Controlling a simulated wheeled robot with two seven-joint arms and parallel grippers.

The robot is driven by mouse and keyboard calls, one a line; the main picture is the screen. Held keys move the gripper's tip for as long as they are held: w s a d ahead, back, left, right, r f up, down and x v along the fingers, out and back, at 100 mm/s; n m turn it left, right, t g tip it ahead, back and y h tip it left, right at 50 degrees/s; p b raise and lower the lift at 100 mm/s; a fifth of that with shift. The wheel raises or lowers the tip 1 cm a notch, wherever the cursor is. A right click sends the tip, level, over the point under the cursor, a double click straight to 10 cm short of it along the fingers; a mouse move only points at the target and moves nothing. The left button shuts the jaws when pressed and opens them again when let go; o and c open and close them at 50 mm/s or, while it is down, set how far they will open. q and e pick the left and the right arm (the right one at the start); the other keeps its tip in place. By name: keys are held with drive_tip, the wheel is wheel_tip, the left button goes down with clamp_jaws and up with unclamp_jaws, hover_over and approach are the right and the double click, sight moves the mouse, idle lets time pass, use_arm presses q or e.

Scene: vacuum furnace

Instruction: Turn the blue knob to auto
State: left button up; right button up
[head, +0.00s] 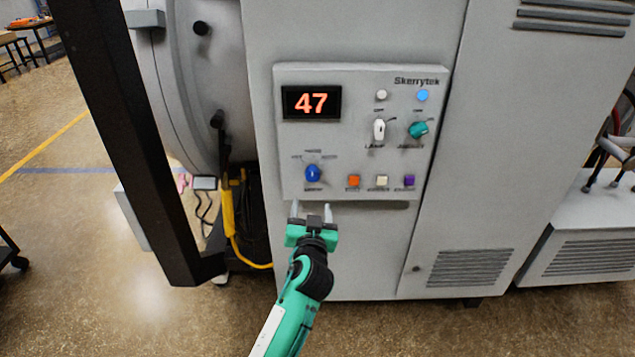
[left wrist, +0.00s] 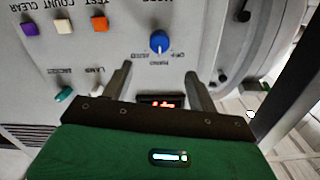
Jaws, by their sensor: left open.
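The blue knob (head: 313,173) is at the lower left of the control panel (head: 350,75), with small labels to its left, above and to its right. In the left wrist view, which is upside down, the blue knob (left wrist: 159,41) shows a pale mark that seems to point toward the label HAND. My left gripper (head: 311,210) is just below the knob in the head view, open and empty. In the left wrist view my left gripper (left wrist: 158,76) has its two fingers spread, with the knob beyond the tips and apart from them. My right gripper is not in view.
Orange (head: 354,181), cream (head: 382,181) and purple (head: 409,181) buttons sit right of the knob. Above are a display reading 47 (head: 311,102), a white switch (head: 379,129) and a teal knob (head: 418,129). A dark post (head: 130,140) stands left.

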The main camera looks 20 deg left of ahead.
sight(312, 179)
use_arm(q)
drive_tip(key=p+x, duration=0.3)
drive_tip(key=x, duration=0.9)
drive_tip(key=shift+w+f, duration=0.1)
drive_tip(key=shift+w, duration=0.05)
drive_tip(key=shift+w+a+f+p, duration=0.1)
drive_tip(key=shift+w+a+p, duration=0.2)
drive_tip(key=shift+w, duration=0.4)
drive_tip(key=c, duration=1)
